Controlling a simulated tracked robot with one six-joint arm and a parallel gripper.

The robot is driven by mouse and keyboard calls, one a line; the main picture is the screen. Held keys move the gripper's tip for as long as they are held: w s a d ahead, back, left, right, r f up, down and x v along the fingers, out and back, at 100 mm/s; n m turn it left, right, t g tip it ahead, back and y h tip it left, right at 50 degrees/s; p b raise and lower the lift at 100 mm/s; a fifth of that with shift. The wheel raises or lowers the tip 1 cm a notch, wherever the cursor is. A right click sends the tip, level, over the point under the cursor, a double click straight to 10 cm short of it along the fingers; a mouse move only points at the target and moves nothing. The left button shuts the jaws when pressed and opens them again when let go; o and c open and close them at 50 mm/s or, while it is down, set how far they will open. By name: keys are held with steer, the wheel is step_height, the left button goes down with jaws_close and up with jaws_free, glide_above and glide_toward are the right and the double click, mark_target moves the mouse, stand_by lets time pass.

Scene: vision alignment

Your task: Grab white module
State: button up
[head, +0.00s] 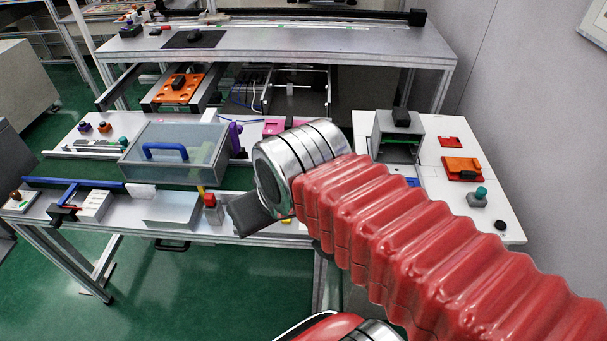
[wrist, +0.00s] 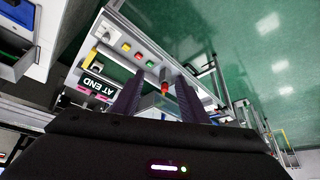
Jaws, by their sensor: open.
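Several white blocks stand along the front of the workbench in the head view; I cannot tell which is the white module. One is a small white block (head: 141,190) by the blue bar, one a white box (head: 95,206) at the left, one a larger pale box (head: 172,209) in the middle. My gripper shows in the wrist view (wrist: 154,78) with two dark fingers apart and nothing held between them. In the head view my arm hides most of it; a dark part (head: 249,213) shows at the bench's front edge, right of these blocks.
A clear case with a blue handle (head: 166,151) stands behind the blocks. A red and yellow part (head: 210,203) stands right of the pale box. A grey housing (head: 398,138) is on the right bench. A raised shelf (head: 300,45) spans the back. Green floor lies in front.

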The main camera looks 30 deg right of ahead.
steer(key=w+d+f+m+g+y, duration=0.1)
steer(key=w+d+f+m+y, duration=0.25)
steer(key=w+d+m, duration=0.4)
steer(key=w+d+f+m+g+y, duration=0.2)
steer(key=w+d+f+m+y, duration=0.15)
steer(key=w+d+m, duration=0.35)
steer(key=d+f+m+t+y, duration=0.1)
steer(key=d+f+m+t, duration=0.2)
steer(key=d, duration=0.7)
steer(key=d+f+m+t+y, duration=0.1)
steer(key=d+f+m+t, duration=0.3)
steer(key=d+f+m, duration=0.3)
steer(key=d+m, duration=0.2)
steer(key=d, duration=0.1)
steer(key=shift+w+d+m, duration=0.25)
steer(key=shift+d+m, duration=0.05)
steer(key=shift+m, duration=0.05)
steer(key=x, duration=0.8)
steer(key=shift+w+a, duration=0.2)
steer(key=shift+a, duration=0.1)
